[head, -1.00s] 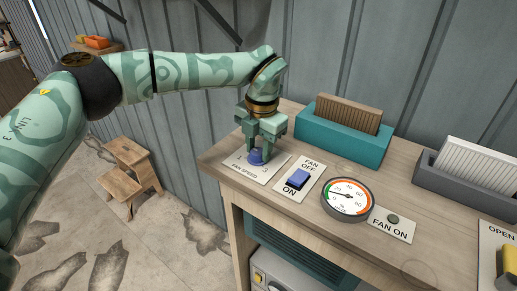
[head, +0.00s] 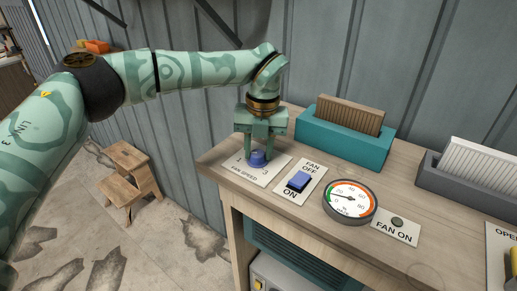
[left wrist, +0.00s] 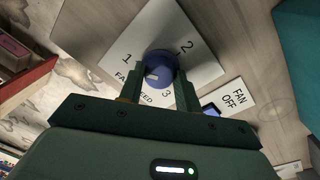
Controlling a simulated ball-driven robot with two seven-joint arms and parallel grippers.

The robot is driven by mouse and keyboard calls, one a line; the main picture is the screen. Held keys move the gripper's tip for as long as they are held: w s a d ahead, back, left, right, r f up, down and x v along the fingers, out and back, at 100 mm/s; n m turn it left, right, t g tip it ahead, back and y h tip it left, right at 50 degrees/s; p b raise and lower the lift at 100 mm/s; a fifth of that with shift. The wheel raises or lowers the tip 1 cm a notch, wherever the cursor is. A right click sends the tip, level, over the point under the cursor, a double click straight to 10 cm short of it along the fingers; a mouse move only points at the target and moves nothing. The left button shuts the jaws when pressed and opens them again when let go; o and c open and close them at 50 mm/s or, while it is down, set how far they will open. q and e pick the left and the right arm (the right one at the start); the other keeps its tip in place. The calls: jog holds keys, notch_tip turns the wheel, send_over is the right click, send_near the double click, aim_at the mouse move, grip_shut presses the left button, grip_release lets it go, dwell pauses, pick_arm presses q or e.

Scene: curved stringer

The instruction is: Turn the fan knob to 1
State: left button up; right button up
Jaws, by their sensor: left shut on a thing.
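The blue fan knob (head: 258,158) sits on the white FAN SPEED plate (head: 262,173) near the left end of the bench. It also shows in the left wrist view (left wrist: 161,63), beside the numbers 1, 2 and 3. Its white mark points left and slightly down there, roughly towards the 1 but a little to the FAN SPEED lettering side. My left gripper (head: 259,154) points down and is shut on the knob, one finger on each side; the fingers also show in the left wrist view (left wrist: 160,88). My right gripper is not in view.
Right of the plate are a blue FAN OFF/ON switch (head: 299,181), a round gauge (head: 350,201) and a FAN ON lamp (head: 397,222). A teal box (head: 345,141) and a grey box (head: 470,180) stand behind. A wooden step stool (head: 130,172) is on the floor.

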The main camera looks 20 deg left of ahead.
aim_at(263, 152)
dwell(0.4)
pick_arm(q)
jog(key=o, duration=1)
jog(key=shift+c, duration=0.2)
notch_tip(263, 152, up, 16)
jog(key=d, duration=0.1)
jog(key=shift+w+r, duration=0.15)
